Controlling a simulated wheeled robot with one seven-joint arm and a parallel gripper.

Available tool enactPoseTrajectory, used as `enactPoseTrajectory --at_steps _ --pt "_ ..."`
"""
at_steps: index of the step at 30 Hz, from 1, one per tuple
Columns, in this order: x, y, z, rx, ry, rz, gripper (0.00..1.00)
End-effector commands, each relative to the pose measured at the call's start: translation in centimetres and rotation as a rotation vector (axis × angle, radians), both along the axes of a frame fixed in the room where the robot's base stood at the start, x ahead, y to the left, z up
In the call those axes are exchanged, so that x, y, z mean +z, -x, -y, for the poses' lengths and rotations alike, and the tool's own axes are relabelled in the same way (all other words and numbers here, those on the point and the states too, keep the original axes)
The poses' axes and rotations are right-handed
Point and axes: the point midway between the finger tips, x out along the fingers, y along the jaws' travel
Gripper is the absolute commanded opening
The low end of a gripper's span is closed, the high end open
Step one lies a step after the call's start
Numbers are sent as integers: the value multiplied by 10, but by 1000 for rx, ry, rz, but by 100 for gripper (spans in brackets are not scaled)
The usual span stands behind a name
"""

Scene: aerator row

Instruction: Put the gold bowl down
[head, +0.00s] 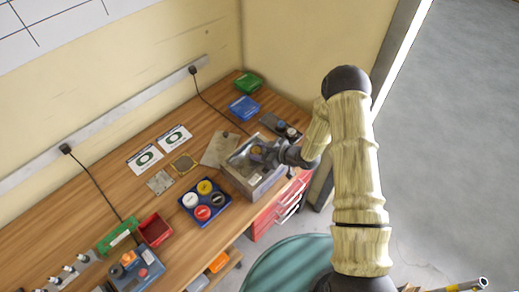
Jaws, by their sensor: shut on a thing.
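My gripper (266,153) reaches in from the right over a grey open-topped box (249,183) near the bench's front edge. A small gold thing (257,149), which looks like the gold bowl, shows at the fingertips. My gripper is shut on it. The fingers and wrist hide part of it. I cannot tell whether the bowl touches the box floor or hangs above it.
A blue tray (183,202) with several coloured round pieces stands left of the box. A tan plate (219,149) lies behind it, and a dark tray (269,122) with round pieces stands to the right. A red bin (155,230) is farther left. Bare wood shows between them.

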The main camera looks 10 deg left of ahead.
Motion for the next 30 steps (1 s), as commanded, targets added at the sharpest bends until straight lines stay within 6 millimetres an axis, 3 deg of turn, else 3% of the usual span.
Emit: enactPoseTrajectory --at_steps 23,24,25,30 --pt "-12 -1 3 -6 0 0 19" --pt "-12 -1 3 -5 1 -1 44" --pt "-12 -1 3 -5 1 -2 50" --pt "-13 0 2 -4 2 -2 51"
